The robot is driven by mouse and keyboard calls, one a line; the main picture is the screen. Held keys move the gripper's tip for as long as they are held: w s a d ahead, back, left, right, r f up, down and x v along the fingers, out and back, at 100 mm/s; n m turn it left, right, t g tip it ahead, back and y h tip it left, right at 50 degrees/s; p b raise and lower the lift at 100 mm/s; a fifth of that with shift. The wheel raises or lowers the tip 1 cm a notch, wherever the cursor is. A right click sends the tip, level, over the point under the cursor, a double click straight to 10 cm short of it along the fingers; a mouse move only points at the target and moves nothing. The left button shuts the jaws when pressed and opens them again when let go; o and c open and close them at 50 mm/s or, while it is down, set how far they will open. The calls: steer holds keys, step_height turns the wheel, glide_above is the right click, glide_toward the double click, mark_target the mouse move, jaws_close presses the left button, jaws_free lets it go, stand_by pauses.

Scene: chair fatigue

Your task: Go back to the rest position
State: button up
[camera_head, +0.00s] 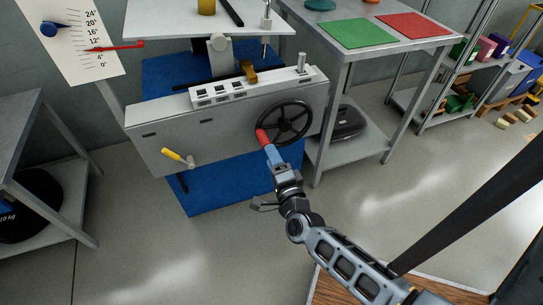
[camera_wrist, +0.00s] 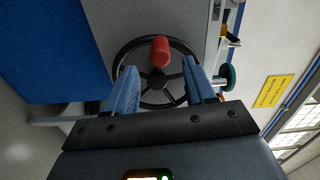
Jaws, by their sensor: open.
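My gripper (camera_wrist: 160,90) is open, with its two blue fingers apart in the wrist view. In the head view my gripper (camera_head: 268,148) is in front of the test machine, at the lower left of the black handwheel (camera_head: 284,123). The wheel's red handle (camera_wrist: 160,52) shows between and beyond the fingertips in the wrist view, with visible space on either side of it. In the head view the red handle (camera_head: 262,137) appears at the fingertips. I cannot tell how much depth lies between the fingers and the handle.
The grey machine (camera_head: 228,135) has a yellow-handled lever (camera_head: 176,156) and stands on a blue mat (camera_head: 205,193). A metal table (camera_head: 345,95) with green and red mats stands to the right. A metal shelf (camera_head: 80,175) is at left.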

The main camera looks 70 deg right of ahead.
stand_by(0.4)
steer(key=s+a+r+n+t+y+p, duration=0.2)
steer(key=s+a+r+n+y, duration=0.2)
steer(key=a+r+n, duration=0.4)
steer(key=s+a+r+n+t+y+p, duration=0.2)
steer(key=s+a+r+n+y, duration=0.3)
steer(key=a, duration=0.5)
steer(key=s+a+r+n+y+p, duration=0.1)
steer(key=s+a+r+n+y, duration=0.1)
steer(key=r+n, duration=0.4)
steer(key=s+a+r+n+y+p, duration=0.2)
steer(key=s+a+r+n, duration=0.3)
steer(key=r+n, duration=0.2)
steer(key=shift+s+a+n+g+y, duration=0.15)
steer(key=shift+s+n+g+y, duration=0.15)
steer(key=shift+n+g+y, duration=0.1)
